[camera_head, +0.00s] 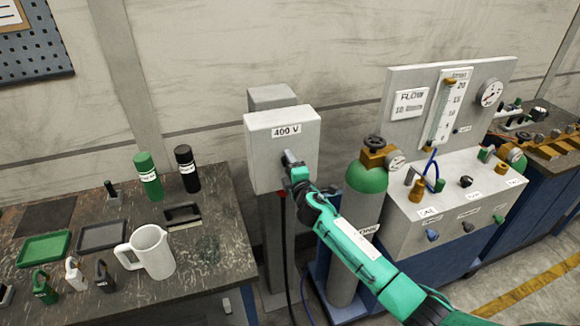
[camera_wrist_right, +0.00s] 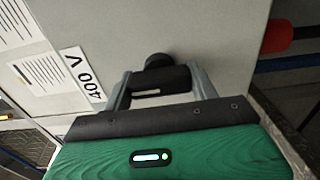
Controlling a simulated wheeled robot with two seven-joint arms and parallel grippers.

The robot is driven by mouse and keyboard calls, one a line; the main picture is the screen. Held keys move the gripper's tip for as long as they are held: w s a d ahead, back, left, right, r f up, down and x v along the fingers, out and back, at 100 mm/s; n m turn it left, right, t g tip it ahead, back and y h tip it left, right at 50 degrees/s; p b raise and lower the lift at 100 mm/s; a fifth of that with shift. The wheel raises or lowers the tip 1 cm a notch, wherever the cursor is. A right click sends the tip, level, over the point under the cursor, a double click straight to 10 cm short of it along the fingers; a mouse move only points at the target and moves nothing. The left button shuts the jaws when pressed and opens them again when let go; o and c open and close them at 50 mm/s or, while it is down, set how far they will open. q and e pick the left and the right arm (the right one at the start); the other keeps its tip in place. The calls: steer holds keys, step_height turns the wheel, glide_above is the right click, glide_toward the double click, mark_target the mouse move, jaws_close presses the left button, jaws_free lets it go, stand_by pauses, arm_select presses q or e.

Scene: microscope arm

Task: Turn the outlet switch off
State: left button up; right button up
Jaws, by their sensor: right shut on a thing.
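The outlet switch is on a grey box (camera_head: 268,175) labelled 400 V, mounted on a grey post. In the right wrist view the box face (camera_wrist_right: 210,40) fills the top, with its 400 V label at left. My right gripper (camera_head: 291,160) reaches the front of the box. In the wrist view its two grey fingers (camera_wrist_right: 161,78) stand on either side of the black switch knob (camera_wrist_right: 158,64) and are shut on it. In the head view the gripper hides the knob. Its setting cannot be read. My left gripper is not in view.
A green-topped gas cylinder (camera_head: 365,178) stands close right of the box, under my right arm. A flow panel (camera_head: 445,90) is further right. A bench at left holds a white jug (camera_head: 150,252) and bottles. A red-ended cable (camera_wrist_right: 290,32) leaves the box.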

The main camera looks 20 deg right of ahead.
steer(key=shift+f, duration=0.1)
steer(key=o, duration=1)
steer(key=shift+s, duration=0.55)
steer(key=s+b, duration=0.1)
steer(key=s, duration=0.5)
steer(key=s+b, duration=0.2)
steer(key=s, duration=0.4)
steer(key=shift+s+d, duration=0.2)
steer(key=shift+s, duration=0.2)
